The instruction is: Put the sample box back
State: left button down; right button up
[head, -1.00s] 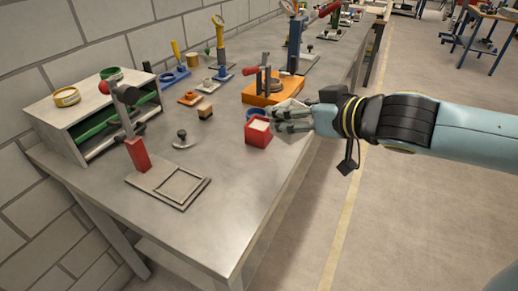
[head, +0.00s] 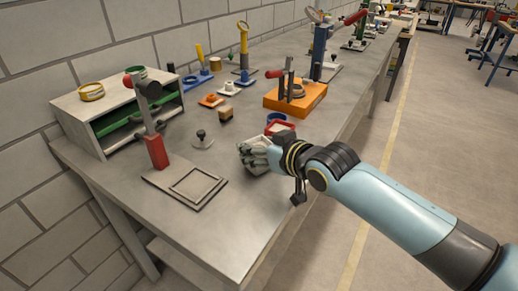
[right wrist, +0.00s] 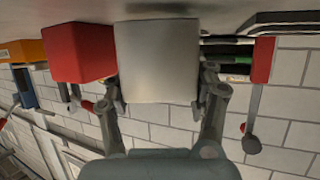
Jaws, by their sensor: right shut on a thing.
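A pale grey-white box (right wrist: 157,60), which looks like the sample box, is between the fingers of my right gripper (right wrist: 160,95) in the right wrist view. In the head view my right gripper (head: 256,157) is shut on this box, and its fingers hide most of it. It is over the bench near the front edge; I cannot tell whether the box touches the bench. A red box (head: 281,126) stands just behind the gripper, partly hidden by it. The red box also shows beside the held box in the right wrist view (right wrist: 78,52). My left gripper is not in view.
A base plate with a square frame (head: 215,196) and a red post (head: 156,152) with a lever stands to the left. A shelf unit (head: 95,133) is against the wall. An orange fixture (head: 296,103) stands farther back. Bare bench lies between gripper and plate.

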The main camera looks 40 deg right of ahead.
jog(key=shift+f, duration=0.4)
jog(key=o, duration=1.5)
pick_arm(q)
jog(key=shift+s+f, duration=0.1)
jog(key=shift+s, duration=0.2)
pick_arm(e)
jog(key=shift+s+r, duration=0.2)
jog(key=shift+s, duration=0.05)
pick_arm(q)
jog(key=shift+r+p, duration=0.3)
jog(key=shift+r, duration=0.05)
pick_arm(e)
jog(key=v, duration=1.1)
jog(key=shift+s, duration=0.3)
